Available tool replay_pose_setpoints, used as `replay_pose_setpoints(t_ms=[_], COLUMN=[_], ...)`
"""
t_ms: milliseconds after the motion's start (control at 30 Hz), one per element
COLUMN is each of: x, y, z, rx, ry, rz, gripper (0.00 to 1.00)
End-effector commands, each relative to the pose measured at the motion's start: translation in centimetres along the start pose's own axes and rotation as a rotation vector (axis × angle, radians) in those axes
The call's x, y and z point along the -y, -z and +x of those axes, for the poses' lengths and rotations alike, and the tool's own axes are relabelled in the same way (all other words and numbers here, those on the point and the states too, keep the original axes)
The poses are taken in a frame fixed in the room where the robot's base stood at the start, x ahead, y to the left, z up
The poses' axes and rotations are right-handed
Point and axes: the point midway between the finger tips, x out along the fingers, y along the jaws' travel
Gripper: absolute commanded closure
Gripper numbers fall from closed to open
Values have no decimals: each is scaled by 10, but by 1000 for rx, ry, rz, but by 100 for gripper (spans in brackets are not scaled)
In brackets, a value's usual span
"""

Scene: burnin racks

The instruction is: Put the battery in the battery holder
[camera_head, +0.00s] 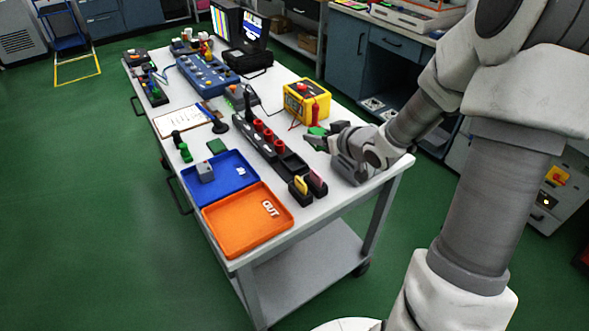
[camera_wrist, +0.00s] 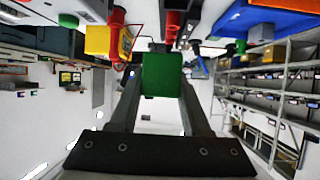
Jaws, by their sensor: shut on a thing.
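My gripper (camera_wrist: 162,82) is shut on a green block (camera_wrist: 163,74), held between the fingertips; I take it to be the battery. In the head view my gripper (camera_head: 318,142) is over the right side of the table, right of a long black rack (camera_head: 245,128). A bit of green (camera_head: 316,131) shows at the fingers there. The rack holds several red cylinders (camera_head: 269,135) upright and has dark slots at its near end. I cannot tell whether this rack is the battery holder. A small black holder (camera_head: 299,194) with yellow and pink pieces stands near the table's front edge.
A yellow box (camera_head: 307,101) with a red probe stands behind my gripper. A blue tray (camera_head: 222,184) holding a grey block and an orange tray (camera_head: 240,228) lie at the front left. Blue equipment (camera_head: 207,76) and screens (camera_head: 240,28) are farther back.

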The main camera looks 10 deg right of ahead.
Motion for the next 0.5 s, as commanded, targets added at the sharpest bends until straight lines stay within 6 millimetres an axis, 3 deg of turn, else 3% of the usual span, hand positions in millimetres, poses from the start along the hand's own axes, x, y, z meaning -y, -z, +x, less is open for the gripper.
replay_pose_setpoints(t_ms=[100, 333, 500], x=[-14, -25, -19], y=[-5, -10, -16], z=[-8, -18, 0], rx=[5, 16, 18], ry=[18, 45, 54], rz=[-19, -40, -45], gripper=[100, 100, 100])
